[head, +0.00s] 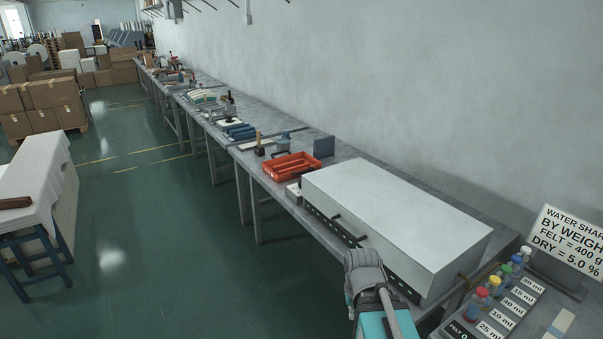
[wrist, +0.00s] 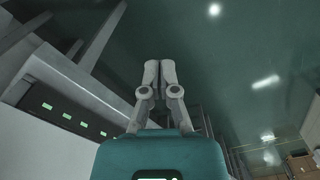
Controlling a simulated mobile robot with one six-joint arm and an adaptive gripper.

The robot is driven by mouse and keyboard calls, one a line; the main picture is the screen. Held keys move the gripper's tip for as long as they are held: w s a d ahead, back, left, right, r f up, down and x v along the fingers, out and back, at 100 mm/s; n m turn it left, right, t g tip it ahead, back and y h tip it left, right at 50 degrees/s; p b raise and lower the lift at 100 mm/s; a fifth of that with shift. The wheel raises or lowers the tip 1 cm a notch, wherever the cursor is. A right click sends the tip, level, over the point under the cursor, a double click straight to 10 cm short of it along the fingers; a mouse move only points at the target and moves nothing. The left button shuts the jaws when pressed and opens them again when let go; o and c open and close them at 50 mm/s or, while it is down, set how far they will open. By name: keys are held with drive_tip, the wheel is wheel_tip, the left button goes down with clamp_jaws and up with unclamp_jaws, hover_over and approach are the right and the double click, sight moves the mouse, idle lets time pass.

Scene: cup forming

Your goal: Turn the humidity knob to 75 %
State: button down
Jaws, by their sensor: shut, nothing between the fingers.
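A long pale grey cabinet (head: 395,212) stands on the bench along the wall. A dark panel strip with several small displays runs low along its front. In the wrist view, this dark panel (wrist: 75,119) with green lit displays is at the left. I cannot make out a humidity knob or its setting in either view. My gripper (wrist: 160,64) has its two grey fingers together and empty, pointing over the green floor beside the cabinet front. In the head view, my arm's grey and teal end is in front of the cabinet and covers part of the panel.
A dark handle (head: 350,231) sticks out from the cabinet front. Colour-capped bottles (head: 481,298) stand by volume labels at the right, below a lettered sign (head: 570,238). A red tray (head: 291,166) lies farther along the bench. The floor (head: 165,250) left of the bench is clear.

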drive_tip(key=shift+r+p, duration=1.2)
drive_tip(key=shift+r, duration=0.65)
drive_tip(key=c, duration=1.4)
unclamp_jaws()
